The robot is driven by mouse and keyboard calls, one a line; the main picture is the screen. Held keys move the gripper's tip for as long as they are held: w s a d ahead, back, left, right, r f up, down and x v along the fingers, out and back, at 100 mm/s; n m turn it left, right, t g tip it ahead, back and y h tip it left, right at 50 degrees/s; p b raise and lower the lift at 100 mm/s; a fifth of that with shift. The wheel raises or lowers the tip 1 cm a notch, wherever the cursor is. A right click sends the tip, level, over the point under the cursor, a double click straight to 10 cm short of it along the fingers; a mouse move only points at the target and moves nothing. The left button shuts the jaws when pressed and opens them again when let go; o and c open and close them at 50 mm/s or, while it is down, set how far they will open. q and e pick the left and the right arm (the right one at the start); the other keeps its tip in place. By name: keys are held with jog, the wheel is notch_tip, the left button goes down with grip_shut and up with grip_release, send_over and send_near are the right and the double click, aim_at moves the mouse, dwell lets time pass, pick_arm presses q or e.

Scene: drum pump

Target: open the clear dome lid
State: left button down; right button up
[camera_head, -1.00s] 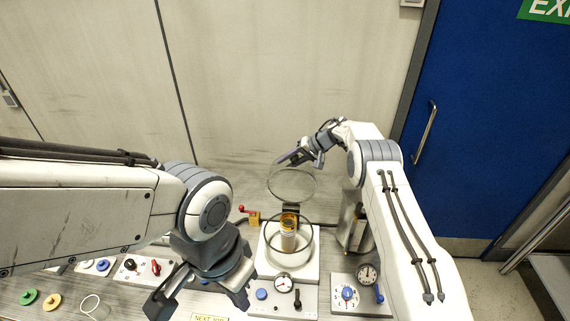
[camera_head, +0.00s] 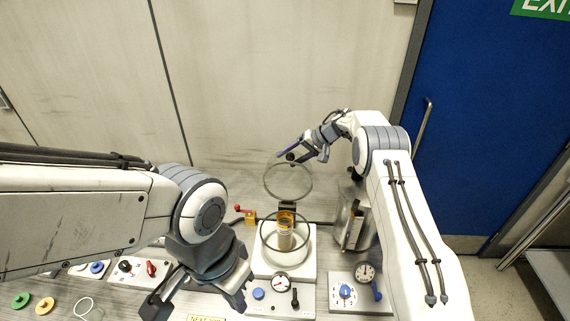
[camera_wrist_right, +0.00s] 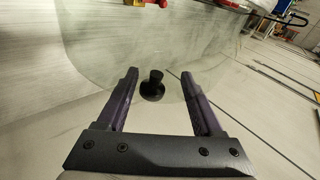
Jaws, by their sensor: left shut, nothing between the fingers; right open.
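The clear dome lid (camera_head: 288,181) stands tilted up at its rear hinge, above and behind the round glass chamber (camera_head: 285,235). Inside the chamber is a yellow and metallic cylinder (camera_head: 285,225). In the right wrist view the lid's black knob (camera_wrist_right: 152,87) sits between the fingers of my right gripper (camera_wrist_right: 162,80), with visible gaps on both sides. That gripper is open and holds nothing; it also shows in the head view (camera_head: 292,153). My left gripper (camera_head: 195,300) is shut and empty at the front left, away from the lid; its fingertips are partly cut off or unclear.
A gauge (camera_head: 280,284) and a blue knob (camera_head: 258,293) sit in front of the chamber. A metal vessel (camera_head: 350,222) stands right of it, beside my right arm. A red-handled valve (camera_head: 246,214) is left of it. A wall rises close behind.

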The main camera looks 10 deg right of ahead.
jog(key=b+v, duration=0.2)
jog(key=v, duration=0.5)
jog(key=shift+d, duration=0.15)
jog(key=w+a+r+n+t+y+b, duration=0.1)
jog(key=w+a+r+n+t+b, duration=0.2)
jog(key=a+r, duration=0.7)
jog(key=s+a+r+t+h+b, duration=0.2)
jog(key=s+a+r+t+h, duration=0.15)
jog(key=s+a+t, duration=0.2)
jog(key=s+d+f+n+g+h+b, duration=0.1)
jog(key=s+f+g, duration=0.3)
jog(key=s, duration=1.1)
jog(key=s+d+f+n+g+h+b, duration=0.2)
jog(key=s+f, duration=0.6)
jog(key=s, duration=0.8)
jog(key=s+d+f+n+g+h+b, duration=0.2)
jog(key=s+f+g, duration=0.3)
jog(key=s, duration=1)
jog(key=shift+s+f+n+g, duration=0.35)
jog(key=shift+s+f+n, duration=0.05)
jog(key=shift+f, duration=0.05)
